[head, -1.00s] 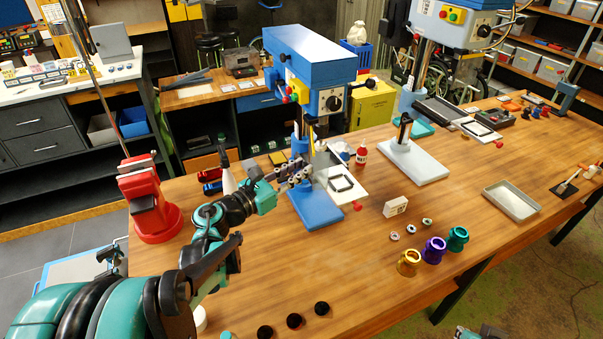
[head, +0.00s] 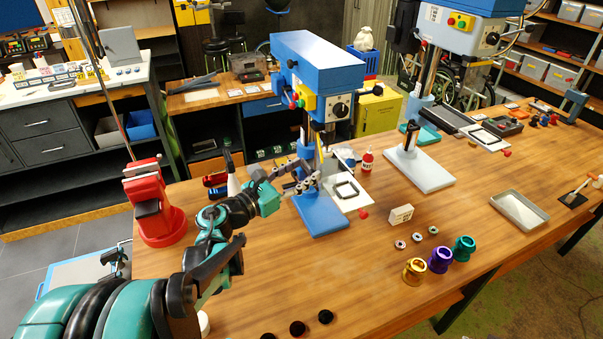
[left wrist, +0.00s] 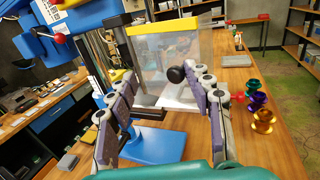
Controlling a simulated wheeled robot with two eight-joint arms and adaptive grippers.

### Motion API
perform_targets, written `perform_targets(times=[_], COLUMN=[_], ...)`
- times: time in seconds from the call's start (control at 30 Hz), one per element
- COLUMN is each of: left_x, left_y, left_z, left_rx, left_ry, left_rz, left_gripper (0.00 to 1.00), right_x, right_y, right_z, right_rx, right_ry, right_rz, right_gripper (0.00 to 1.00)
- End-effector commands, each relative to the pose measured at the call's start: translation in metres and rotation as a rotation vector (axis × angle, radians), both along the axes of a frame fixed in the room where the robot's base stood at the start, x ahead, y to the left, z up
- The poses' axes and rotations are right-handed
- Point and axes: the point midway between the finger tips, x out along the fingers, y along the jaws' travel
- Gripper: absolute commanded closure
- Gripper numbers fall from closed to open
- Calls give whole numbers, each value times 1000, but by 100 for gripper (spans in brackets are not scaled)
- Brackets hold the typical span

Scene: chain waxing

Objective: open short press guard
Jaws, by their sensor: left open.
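The short press has a blue head (head: 318,62) and a blue base plate (head: 322,218). Its guard (left wrist: 150,52) is a clear panel with a yellow top edge, seen in the left wrist view. The panel hangs upright in front of my gripper. A black knob (left wrist: 176,74) shows at the panel, between my fingers and nearer the right one. My left gripper (head: 306,181) is open at the front of the press, over the base plate. In the left wrist view its fingers (left wrist: 160,88) stand wide apart, with nothing clamped. My right gripper is not in view.
A red vise (head: 156,212) stands left of my arm. A taller press with a white base (head: 418,172) stands to the right.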

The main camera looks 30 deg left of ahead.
Motion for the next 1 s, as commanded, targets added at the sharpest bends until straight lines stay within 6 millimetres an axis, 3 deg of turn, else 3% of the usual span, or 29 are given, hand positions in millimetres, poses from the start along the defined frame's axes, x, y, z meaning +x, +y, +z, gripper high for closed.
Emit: perform_targets(times=[0.63,0.77,1.0], left_x=[-5,-25,-77], left_y=[4,11,27], left_z=[-2,-1,-1], left_rx=[6,5,5], left_ry=[3,2,-1], left_rz=[8,9,8], left_gripper=[61,61,61], right_x=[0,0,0], right_y=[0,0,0], right_z=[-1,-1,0], right_rx=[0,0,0], right_ry=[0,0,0], right_rz=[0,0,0], right_gripper=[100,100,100])
